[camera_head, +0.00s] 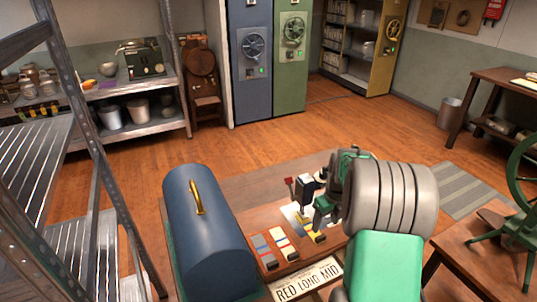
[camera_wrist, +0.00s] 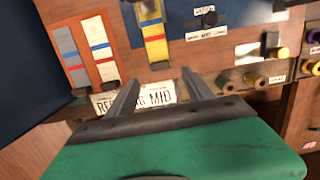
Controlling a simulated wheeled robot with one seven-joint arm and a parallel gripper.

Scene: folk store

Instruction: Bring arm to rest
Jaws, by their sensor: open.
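My gripper (camera_wrist: 160,92) is open and empty in the wrist view, its two dark fingers apart and pointing toward a wooden control panel (camera_wrist: 215,58). In the head view my green and grey arm (camera_head: 390,200) reaches over the panel's right side and hides part of it. The fingers overlap the view of a white plate reading "RED LONG MID" (camera_head: 308,279), which also shows in the wrist view (camera_wrist: 150,97). Whether the fingers touch anything cannot be told.
Slider strips (camera_head: 272,247) sit on the panel beside a blue rounded case (camera_head: 208,235) with a yellow handle. A metal rack (camera_head: 85,130) stands at left and a wooden table with a green wheel (camera_head: 515,205) at right. Open wooden floor (camera_head: 235,150) lies beyond.

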